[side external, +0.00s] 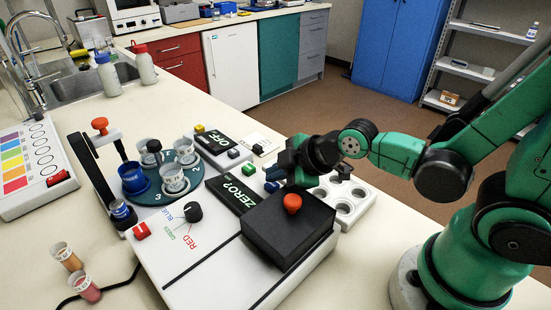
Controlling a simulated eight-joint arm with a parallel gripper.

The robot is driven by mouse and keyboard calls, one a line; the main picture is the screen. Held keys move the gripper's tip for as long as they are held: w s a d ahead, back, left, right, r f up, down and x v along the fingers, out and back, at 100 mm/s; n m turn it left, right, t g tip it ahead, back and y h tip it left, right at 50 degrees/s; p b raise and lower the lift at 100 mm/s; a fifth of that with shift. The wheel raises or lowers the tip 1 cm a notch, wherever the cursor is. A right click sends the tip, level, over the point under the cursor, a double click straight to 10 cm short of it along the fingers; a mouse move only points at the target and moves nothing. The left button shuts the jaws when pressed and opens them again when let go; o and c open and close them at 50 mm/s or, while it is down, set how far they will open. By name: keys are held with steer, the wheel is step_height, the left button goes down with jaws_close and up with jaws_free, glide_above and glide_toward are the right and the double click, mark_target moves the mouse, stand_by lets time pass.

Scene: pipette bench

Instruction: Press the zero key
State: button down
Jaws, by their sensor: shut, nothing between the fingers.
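The pipette bench device has a dark display (236,195) reading "ZERO?". My gripper (288,164) is shut and empty, low over the device, just right of these keys. Whether it touches anything is unclear. The fingertips are partly hidden by the dark gripper body.
A black box with an orange knob (292,203) stands just in front of my gripper. A white tray with round wells (345,209) is to its right. A second display (216,142) reads "OFF". A teal carousel (195,187) holds cups at left.

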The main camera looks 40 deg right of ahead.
steer(key=shift+d+f, duration=0.1)
steer(key=shift+f, duration=0.5)
stand_by(1.1)
steer(key=shift+s+d+r, duration=0.1)
steer(key=shift+s+r, duration=0.1)
steer(key=shift+r, duration=0.6)
steer(key=shift+r, duration=0.1)
steer(key=shift+r, duration=2.4)
